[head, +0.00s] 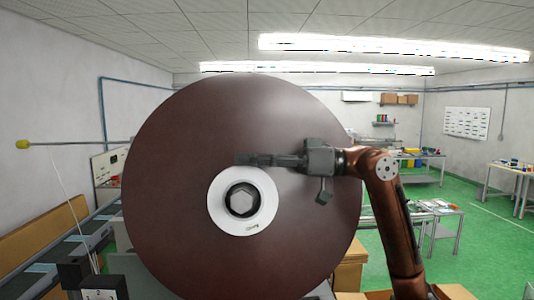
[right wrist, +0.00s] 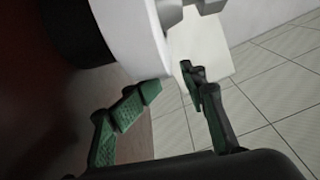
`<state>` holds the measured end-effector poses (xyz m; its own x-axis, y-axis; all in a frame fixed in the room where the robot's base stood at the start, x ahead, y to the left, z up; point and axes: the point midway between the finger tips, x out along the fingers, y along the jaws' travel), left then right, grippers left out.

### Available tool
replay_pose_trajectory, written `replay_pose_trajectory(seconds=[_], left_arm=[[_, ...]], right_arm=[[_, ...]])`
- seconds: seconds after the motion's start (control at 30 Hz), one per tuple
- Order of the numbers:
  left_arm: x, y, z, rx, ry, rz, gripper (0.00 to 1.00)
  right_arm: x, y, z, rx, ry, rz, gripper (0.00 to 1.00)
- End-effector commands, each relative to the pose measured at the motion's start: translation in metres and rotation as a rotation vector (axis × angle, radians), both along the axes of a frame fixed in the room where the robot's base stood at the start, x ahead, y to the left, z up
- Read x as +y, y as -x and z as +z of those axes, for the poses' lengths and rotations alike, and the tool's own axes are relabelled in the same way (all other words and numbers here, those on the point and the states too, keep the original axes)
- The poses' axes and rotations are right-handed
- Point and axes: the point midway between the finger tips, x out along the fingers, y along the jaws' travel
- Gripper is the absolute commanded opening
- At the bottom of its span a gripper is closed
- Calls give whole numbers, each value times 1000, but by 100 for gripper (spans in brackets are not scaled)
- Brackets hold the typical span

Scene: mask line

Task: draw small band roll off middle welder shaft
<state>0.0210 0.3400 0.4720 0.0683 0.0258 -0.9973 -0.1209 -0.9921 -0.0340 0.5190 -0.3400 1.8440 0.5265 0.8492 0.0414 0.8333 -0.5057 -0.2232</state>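A white ring-shaped roll (head: 222,222), apparently the small band roll, sits around a dark hex-ended shaft (head: 241,201). Behind it is a very large brown disc (head: 170,190). My right gripper (head: 240,159) reaches in from the right, at the roll's top edge. In the right wrist view, the white roll (right wrist: 140,40) has a black round part (right wrist: 72,32) between it and the brown surface. The right gripper's green-padded fingertips (right wrist: 171,80) are apart, with the roll's rim between or just beyond them; contact cannot be told. My left gripper is not in view.
A conveyor-like line (head: 70,250) runs at lower left. Cardboard boxes (head: 350,262) stand at lower right. Work tables (head: 436,212) and open green floor (head: 485,250) lie farther right.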

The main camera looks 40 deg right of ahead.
Motion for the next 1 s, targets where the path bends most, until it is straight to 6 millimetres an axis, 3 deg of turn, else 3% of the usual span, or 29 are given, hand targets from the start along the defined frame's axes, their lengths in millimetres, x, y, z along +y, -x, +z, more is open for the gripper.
replay_pose_trajectory(seconds=[0.03, 0.23, 0.33, 0.53, 0.7, 1.0], left_arm=[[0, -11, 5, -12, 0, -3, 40], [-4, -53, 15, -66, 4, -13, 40], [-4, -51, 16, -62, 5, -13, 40], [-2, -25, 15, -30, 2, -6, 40], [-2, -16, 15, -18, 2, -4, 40], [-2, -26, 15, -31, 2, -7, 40]], right_arm=[[15, -11, -19, 38, 36, 12, 42], [40, -23, -21, 42, 38, 14, 42], [46, -26, -22, 43, 36, 14, 42], [47, -27, -18, 34, 31, 7, 42], [45, -27, -16, 31, 29, 5, 42], [46, -27, -15, 29, 28, 4, 21]])
